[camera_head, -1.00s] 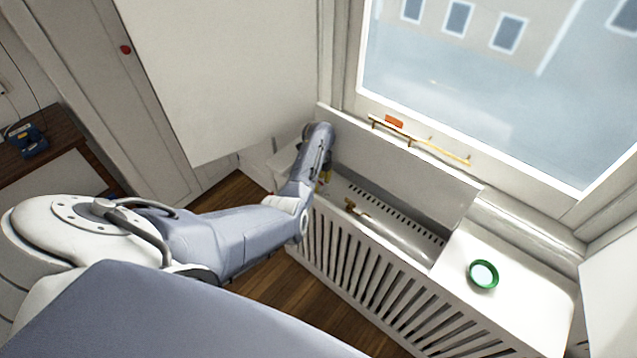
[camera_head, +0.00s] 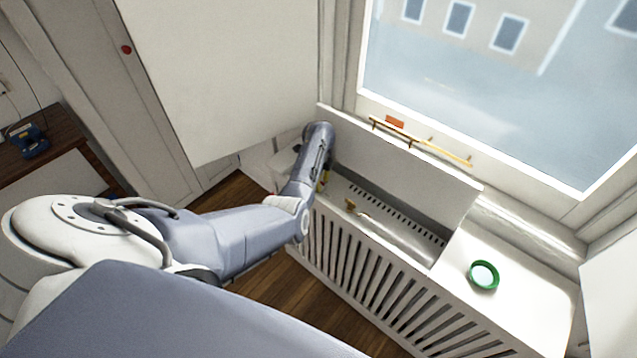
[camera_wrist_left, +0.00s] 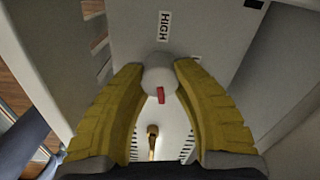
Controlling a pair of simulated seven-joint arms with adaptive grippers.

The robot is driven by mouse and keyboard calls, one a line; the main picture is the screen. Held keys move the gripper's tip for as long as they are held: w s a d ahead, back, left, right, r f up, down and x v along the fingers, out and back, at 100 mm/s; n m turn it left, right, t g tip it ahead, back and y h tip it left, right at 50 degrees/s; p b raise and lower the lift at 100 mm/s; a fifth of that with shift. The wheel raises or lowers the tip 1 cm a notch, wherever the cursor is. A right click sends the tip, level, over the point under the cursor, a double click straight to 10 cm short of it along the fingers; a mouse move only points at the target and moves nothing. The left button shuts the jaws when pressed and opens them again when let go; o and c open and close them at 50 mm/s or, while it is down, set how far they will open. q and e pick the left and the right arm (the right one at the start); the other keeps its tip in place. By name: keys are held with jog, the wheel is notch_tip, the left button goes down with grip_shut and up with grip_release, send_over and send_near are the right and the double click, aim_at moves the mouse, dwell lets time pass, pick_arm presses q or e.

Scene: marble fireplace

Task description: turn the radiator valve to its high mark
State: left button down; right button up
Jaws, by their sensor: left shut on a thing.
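The radiator valve knob (camera_wrist_left: 158,76) is pale and rounded with a red pointer (camera_wrist_left: 161,95). In the left wrist view the pointer is on the lower side of the knob, away from the HIGH label (camera_wrist_left: 165,26) above it. My left gripper (camera_wrist_left: 158,70) has its yellow fingers shut on the knob, one on each side. In the head view my left gripper (camera_head: 323,180) reaches into the open radiator cover at its left end, and my wrist hides the knob. My right gripper is not in view.
The slatted radiator cover (camera_head: 345,262) has a raised lid (camera_head: 410,165) against the window. A brass fitting (camera_head: 351,204) sits inside; it also shows in the wrist view (camera_wrist_left: 152,140). A green-rimmed dish (camera_head: 484,275) stands on the cover's right end.

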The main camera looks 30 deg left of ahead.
pick_arm(q)
jog(key=n, duration=0.4)
jog(key=shift+d+f+n, duration=0.1)
jog(key=shift+d+n, duration=0.2)
jog(key=shift+d, duration=0.05)
jog(key=n, duration=0.4)
jog(key=shift+w+n, duration=0.2)
jog(key=shift+n, duration=0.1)
jog(key=n, duration=0.4)
jog(key=shift+w+n, duration=0.1)
jog(key=shift+n, duration=0.2)
jog(key=n, duration=0.4)
jog(key=shift+a, duration=0.15)
jog(key=n, duration=0.4)
jog(key=shift+w+r, duration=0.1)
jog(key=shift+r, duration=0.1)
jog(key=n, duration=0.4)
jog(key=shift+a+n, duration=0.2)
jog(key=shift+n, duration=0.1)
jog(key=n, duration=0.5)
jog(key=shift+a+r+n, duration=0.1)
jog(key=shift+a+n, duration=0.1)
jog(key=shift+n, duration=0.1)
jog(key=shift+a+n, duration=0.1)
jog(key=shift+n, duration=0.7)
jog(key=shift+s+a, duration=0.15)
jog(key=shift+s, duration=0.05)
